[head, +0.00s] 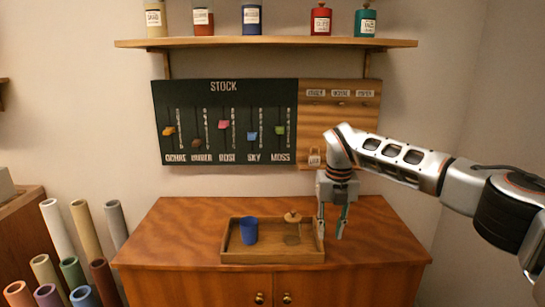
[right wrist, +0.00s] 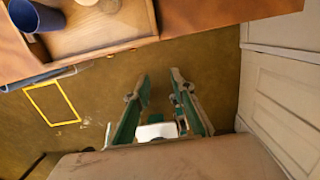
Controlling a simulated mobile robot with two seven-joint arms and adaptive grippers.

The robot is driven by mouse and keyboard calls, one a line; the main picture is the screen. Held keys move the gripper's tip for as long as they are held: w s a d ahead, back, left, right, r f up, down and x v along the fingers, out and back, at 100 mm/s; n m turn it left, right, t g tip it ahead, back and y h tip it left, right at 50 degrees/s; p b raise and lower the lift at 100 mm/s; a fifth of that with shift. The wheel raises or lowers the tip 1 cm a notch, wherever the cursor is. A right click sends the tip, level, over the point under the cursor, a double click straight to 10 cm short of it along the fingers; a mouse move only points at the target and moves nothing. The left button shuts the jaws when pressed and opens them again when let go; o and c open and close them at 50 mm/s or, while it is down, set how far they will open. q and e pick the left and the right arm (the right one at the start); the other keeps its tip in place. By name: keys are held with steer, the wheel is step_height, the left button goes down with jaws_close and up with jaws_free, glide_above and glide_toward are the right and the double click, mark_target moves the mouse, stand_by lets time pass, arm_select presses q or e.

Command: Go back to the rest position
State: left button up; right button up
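My right gripper (head: 332,228) hangs pointing down near the right end of the wooden tray (head: 231,258) in the head view. Its two fingers are apart with nothing between them. The right wrist view also shows the spread green fingers (right wrist: 160,108), with floor behind them and the tray's corner to the upper left. My left gripper is in neither view. A blue cup (head: 249,232) stands upright in the tray's left part. A small pale object with a wooden knob top (head: 292,217) is in the tray's right part.
The tray is on a wooden cabinet (head: 180,230). Above it hang a black stock board (head: 228,98) with coloured sliders and a wooden panel with hooks (head: 340,125). A shelf (head: 265,42) holds several pigment jars. Coloured tubes (head: 85,228) stand left. The cabinet top left of the tray is clear.

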steer(key=s+a+f+n+g+y, duration=0.1)
steer(key=s+a+f+y, duration=0.1)
steer(key=s+a+f, duration=0.4)
steer(key=s+a+f+n+g+y, duration=0.1)
steer(key=s+a+f+y, duration=0.2)
steer(key=a, duration=0.5)
steer(key=s+a+f+n+g+y, duration=0.1)
steer(key=s+a+f+g+y, duration=0.1)
steer(key=s+a+f, duration=0.4)
steer(key=s+a+r+m+t+y, duration=0.1)
steer(key=s+a+r+m+y, duration=0.1)
steer(key=s+a+r+y, duration=0.25)
steer(key=s+a+r+m+y, duration=0.2)
steer(key=s+a+y, duration=0.1)
steer(key=a+y, duration=0.4)
steer(key=w+d+f+m+t+h, duration=0.2)
steer(key=d+f+m+t+h, duration=0.15)
steer(key=d+m+t, duration=0.65)
steer(key=w+d+f+m+t+h, duration=0.1)
steer(key=d+f+m+t+h, duration=0.3)
steer(key=m+t, duration=0.55)
steer(key=s+d+f+m+g+h, duration=0.3)
steer(key=s+d+f, duration=0.5)
steer(key=d, duration=0.3)
steer(key=s+d+f+m+g+h, duration=0.3)
steer(key=s+d+f+m+h, duration=0.2)
steer(key=s+d+f+m, duration=0.3)
step_height(320, 180, down, 3)
steer(key=d, duration=0.3)
steer(key=shift+g, duration=0.35)
